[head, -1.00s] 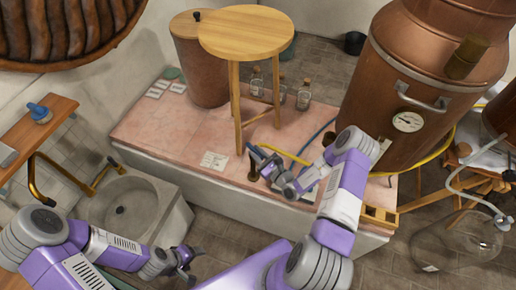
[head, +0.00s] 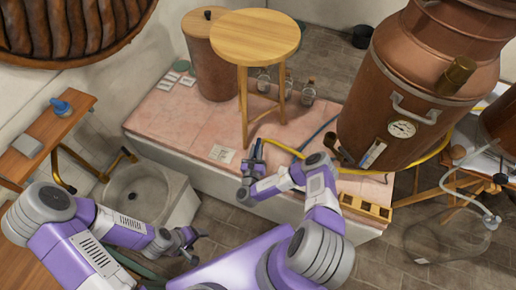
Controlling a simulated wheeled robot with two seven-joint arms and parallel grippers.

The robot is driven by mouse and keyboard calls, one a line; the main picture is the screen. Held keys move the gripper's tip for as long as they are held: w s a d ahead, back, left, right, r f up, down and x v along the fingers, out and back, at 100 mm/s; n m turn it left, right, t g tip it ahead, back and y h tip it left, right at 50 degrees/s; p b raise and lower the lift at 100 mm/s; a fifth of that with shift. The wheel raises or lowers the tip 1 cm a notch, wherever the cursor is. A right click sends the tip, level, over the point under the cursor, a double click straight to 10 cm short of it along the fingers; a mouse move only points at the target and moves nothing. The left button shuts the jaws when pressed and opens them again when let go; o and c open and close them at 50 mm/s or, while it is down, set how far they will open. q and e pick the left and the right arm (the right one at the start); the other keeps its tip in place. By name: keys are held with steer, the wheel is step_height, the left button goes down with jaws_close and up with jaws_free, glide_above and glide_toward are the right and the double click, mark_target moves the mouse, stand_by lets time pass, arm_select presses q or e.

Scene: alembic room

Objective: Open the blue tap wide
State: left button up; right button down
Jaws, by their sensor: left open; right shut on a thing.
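My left gripper (head: 190,243) is open and empty, low in front of the platform and right of the stone basin.
A round wooden stool (head: 256,38) stands on the platform (head: 180,120) behind the tap. A copper still (head: 385,110) with a gauge is at right. The stone basin (head: 183,205) is at left, with a wooden shelf (head: 25,165) beyond. A glass vessel (head: 445,243) stands at lower right.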

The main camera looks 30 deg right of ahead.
steer(key=shift+w+m+g+h, duration=0.1)
steer(key=shift+m+g+h, duration=0.5)
steer(key=shift+h, duration=0.1)
steer(key=c, duration=1)
jaws_free()
steer(key=shift+c, duration=0.2)
steer(key=shift+s+a, duration=0.35)
steer(key=shift+a, duration=0.05)
steer(key=p+v, duration=0.2)
steer(key=v, duration=0.4)
steer(key=shift+s+a+p, duration=0.15)
steer(key=shift+s+p, duration=0.1)
steer(key=shift+p, duration=0.1)
